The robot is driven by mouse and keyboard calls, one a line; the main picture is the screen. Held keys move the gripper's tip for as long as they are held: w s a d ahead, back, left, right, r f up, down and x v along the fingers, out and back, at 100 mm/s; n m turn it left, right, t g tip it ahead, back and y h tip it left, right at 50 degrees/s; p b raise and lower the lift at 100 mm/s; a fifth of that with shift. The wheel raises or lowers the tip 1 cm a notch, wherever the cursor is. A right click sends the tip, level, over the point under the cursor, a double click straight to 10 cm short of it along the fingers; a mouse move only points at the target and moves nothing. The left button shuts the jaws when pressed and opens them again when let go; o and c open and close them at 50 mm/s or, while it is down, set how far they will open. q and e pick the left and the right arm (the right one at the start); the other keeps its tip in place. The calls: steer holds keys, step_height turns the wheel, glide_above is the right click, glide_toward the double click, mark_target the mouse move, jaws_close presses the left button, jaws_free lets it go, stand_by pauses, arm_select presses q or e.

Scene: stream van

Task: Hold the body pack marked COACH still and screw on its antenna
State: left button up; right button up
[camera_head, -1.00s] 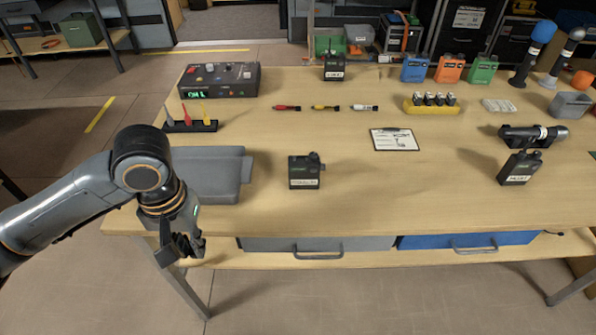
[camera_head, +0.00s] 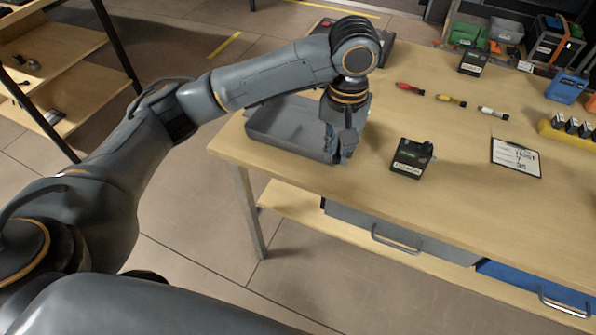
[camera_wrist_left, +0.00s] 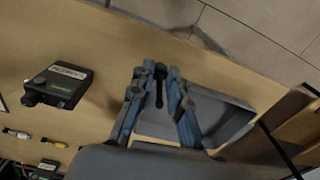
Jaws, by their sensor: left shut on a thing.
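A black body pack (camera_head: 411,158) sits on the wooden table right of my left gripper; its white label is too small to read surely. It also shows in the left wrist view (camera_wrist_left: 58,86), where the label looks like COACH. My left gripper (camera_head: 341,150) points down at the right edge of a grey tray (camera_head: 278,128), apart from the pack. In the left wrist view its fingers (camera_wrist_left: 158,72) are closed around a thin black stick-like piece (camera_wrist_left: 159,88), which looks like the antenna. My right gripper is not in view.
A second black pack (camera_head: 473,62) stands at the back. Red, yellow and white small tubes (camera_head: 450,100) lie in a row. A clipboard (camera_head: 516,157) lies right of the near pack. Drawers with handles (camera_head: 397,238) hang below the table front. The table around the near pack is clear.

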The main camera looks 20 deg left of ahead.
arm_select(q)
steer(key=w+d+r+n, duration=0.1)
steer(key=w+d+r, duration=0.7)
steer(key=w+d, duration=0.2)
steer(key=shift+w+d+r, duration=0.3)
steer(key=shift+w+d, duration=0.1)
steer(key=shift+d, duration=0.7)
steer(key=shift+f, duration=0.1)
glide_above(408, 140)
steer(key=shift+f, duration=2.3)
steer(key=shift+r, duration=0.65)
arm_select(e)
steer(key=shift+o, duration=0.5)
